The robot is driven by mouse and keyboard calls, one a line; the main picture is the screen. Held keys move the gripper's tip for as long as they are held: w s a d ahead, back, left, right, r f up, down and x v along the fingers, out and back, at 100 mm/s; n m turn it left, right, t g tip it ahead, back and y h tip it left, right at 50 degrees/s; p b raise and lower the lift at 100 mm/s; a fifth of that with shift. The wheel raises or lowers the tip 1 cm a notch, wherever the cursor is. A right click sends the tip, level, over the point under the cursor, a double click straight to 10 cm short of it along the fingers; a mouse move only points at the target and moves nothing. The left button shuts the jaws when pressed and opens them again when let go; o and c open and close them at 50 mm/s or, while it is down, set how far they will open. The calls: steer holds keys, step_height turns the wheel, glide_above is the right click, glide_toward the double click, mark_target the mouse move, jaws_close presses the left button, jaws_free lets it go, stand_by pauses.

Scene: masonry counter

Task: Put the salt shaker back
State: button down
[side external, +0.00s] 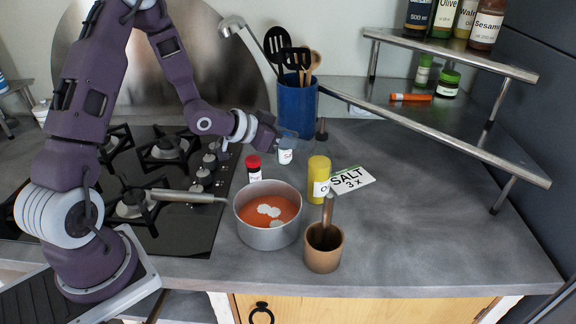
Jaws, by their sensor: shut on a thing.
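The salt shaker (286,156) is small and whitish, with a partly readable label. It is upright beside the blue utensil holder, behind the pot. My gripper (287,141) reaches in from the left and is shut on the shaker's upper part, hiding its top. I cannot tell whether the shaker's base touches the counter. A card (351,179) reading "SALT 3x" lies on the counter to the right. The pot (268,238) holds red sauce with several white patches on it.
A red-capped jar (254,168), yellow container (318,180) and brown mortar with pestle (323,256) stand around the pot. The blue utensil holder (297,108) is behind. The metal corner shelf (440,120) bears jars and bottles. The right counter is clear.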

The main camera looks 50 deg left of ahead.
step_height(320, 180, down, 5)
steer(key=shift+f, duration=0.1)
steer(key=c, duration=1)
jaws_free()
